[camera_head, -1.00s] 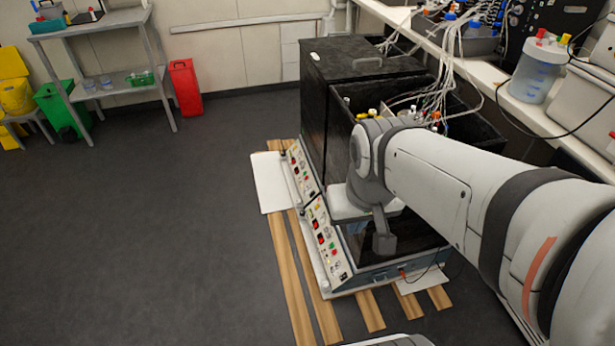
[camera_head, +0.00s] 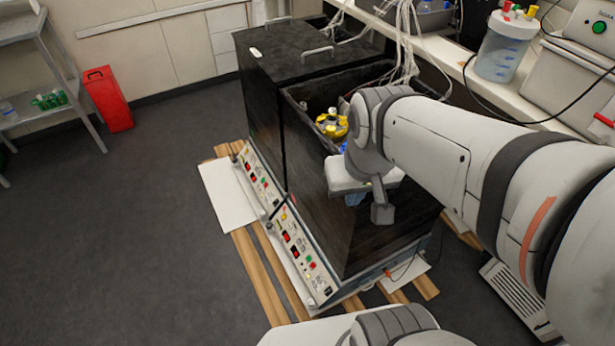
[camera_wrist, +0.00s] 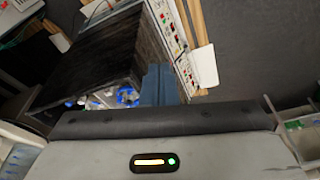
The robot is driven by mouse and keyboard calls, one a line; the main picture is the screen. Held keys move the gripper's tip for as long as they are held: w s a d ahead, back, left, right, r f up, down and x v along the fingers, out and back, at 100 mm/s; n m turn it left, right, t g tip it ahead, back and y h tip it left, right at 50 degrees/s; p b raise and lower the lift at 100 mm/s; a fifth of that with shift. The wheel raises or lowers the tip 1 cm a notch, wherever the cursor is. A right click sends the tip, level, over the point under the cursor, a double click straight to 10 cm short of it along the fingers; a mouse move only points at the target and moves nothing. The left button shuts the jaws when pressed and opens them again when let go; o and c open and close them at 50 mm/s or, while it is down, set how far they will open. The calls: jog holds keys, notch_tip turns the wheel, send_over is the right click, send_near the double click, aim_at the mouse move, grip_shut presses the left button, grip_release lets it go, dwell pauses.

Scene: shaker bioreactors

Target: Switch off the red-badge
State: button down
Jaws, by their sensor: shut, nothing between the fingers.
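Two black shaker boxes stand one behind the other: the near one (camera_head: 312,190) is open on top, with yellow-capped bottles (camera_head: 333,124) inside, and the far one (camera_head: 262,85) has a closed lid. Each has a slanted white control panel on its left side, the near panel (camera_head: 303,262) and the far panel (camera_head: 259,178), with small red, green and yellow controls. My gripper (camera_head: 355,198) is mostly hidden by my wrist, in front of the near box. In the wrist view its blue fingers (camera_wrist: 158,85) are shut and empty, apart from the panels.
Wooden slats (camera_head: 262,285) and a white sheet (camera_head: 228,195) lie on the floor by the panels. Open floor lies to the left. A red bin (camera_head: 108,100) and a metal shelf (camera_head: 45,75) stand at the back left. A bench with a bottle (camera_head: 503,45) runs along the right.

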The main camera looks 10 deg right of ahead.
jog(key=n+g+h+b, duration=0.2)
jog(key=n+h+b, duration=0.4)
jog(key=n+b, duration=1.05)
send_over(326, 294)
jog(key=a+p, duration=0.2)
jog(key=a, duration=0.2)
notch_tip(326, 294, down, 34)
jog(key=n, duration=0.3)
jog(key=s+a+f+n+t+b, duration=0.1)
jog(key=a+f+n+b, duration=0.2)
jog(key=f+n, duration=0.7)
jog(key=s+a+f+n+h+b, duration=0.1)
jog(key=f+n+b, duration=0.6)
jog(key=f, duration=2.3)
jog(key=s+a+n, duration=0.1)
jog(key=a+n, duration=0.1)
jog(key=n, duration=0.1)
jog(key=shift+f+t+b, duration=0.35)
jog(key=shift+t+b, duration=0.05)
jog(key=shift+s, duration=0.1)
jog(key=b+x, duration=0.5)
jog(key=x, duration=0.9)
jog(key=shift+d+r, duration=0.1)
jog(key=shift+r, duration=0.05)
